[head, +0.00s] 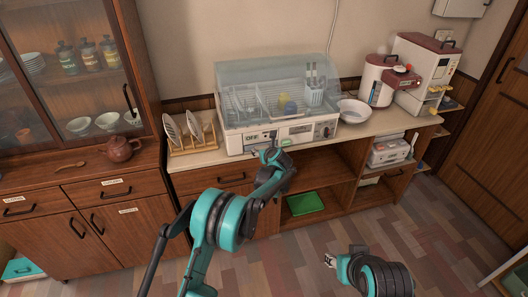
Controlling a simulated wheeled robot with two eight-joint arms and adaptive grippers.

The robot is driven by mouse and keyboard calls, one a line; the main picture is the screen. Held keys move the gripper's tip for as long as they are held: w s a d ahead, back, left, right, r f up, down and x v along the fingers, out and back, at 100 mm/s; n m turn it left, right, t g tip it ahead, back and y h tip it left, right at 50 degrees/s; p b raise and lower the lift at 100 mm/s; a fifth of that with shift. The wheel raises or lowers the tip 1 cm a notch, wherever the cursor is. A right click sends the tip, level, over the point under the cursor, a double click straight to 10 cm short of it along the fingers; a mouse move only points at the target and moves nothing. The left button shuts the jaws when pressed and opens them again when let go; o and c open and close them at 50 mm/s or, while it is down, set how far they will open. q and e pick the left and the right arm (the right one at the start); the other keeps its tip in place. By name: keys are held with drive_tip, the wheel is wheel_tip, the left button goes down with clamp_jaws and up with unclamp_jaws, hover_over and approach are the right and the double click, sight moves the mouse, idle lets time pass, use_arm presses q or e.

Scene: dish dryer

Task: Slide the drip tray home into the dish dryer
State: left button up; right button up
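The dish dryer (298,138) is a white box with a clear lid, standing on the counter. Dishes and a cutlery holder show inside. My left gripper (268,153) is at the dryer's lower front, near the counter edge. Its fingers are too small to read, and contact is unclear. My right gripper (329,261) is low over the floor, away from the dryer, with nothing visible in it.
A wooden plate rack (192,138) stands left of the dryer. A white bowl (353,110) and a rice-cooker-like appliance (387,82) stand to its right. A brown teapot (120,149) sits on the left cabinet. Open shelves below hold a green tray (305,203).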

use_arm(q)
drive_tip(key=shift+w+a, duration=0.1)
drive_tip(key=shift+w, duration=0.15)
drive_tip(key=o, duration=1.9)
